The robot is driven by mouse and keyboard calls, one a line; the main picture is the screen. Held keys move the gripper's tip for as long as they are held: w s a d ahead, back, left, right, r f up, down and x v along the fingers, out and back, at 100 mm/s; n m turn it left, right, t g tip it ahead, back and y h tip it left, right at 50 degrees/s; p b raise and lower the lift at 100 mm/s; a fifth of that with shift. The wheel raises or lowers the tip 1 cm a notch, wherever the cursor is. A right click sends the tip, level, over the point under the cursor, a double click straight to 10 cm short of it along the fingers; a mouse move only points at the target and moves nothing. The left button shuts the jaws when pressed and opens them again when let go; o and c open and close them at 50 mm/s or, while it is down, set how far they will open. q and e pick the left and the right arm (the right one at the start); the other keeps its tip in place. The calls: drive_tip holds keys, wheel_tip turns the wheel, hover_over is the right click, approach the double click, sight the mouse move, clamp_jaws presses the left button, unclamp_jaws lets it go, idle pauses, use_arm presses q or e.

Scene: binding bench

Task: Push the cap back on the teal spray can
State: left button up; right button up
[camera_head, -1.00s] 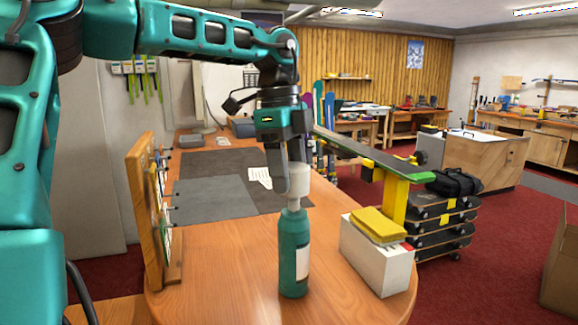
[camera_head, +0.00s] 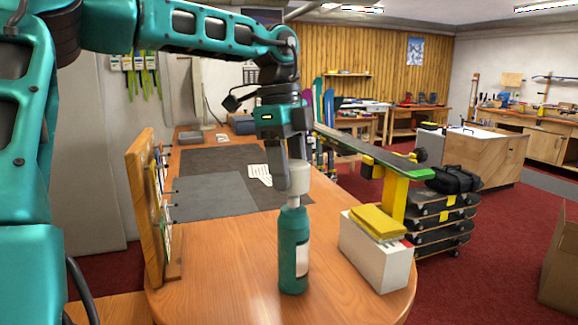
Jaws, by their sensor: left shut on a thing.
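The teal spray can (camera_head: 294,248) stands upright near the front of the wooden table, with a pale label on its right side. The white cap (camera_head: 300,176) is at the top of the can, over its neck. My left gripper (camera_head: 291,185) points down over the can and is shut on the cap. One finger hides the cap's left side. My right gripper is not in view.
A wooden board (camera_head: 146,215) stands upright at the left. Dark mats (camera_head: 213,196) and a paper (camera_head: 259,174) lie behind. The table between board and can is clear.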

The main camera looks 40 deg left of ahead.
use_arm(q)
drive_tip(key=shift+f+b, duration=1.25)
drive_tip(key=shift+f, duration=0.8)
idle(1.8)
drive_tip(key=o, duration=1.4)
drive_tip(key=shift+r, duration=0.1)
drive_tip(key=shift+r+p, duration=3)
drive_tip(key=shift+r, duration=0.45)
clamp_jaws()
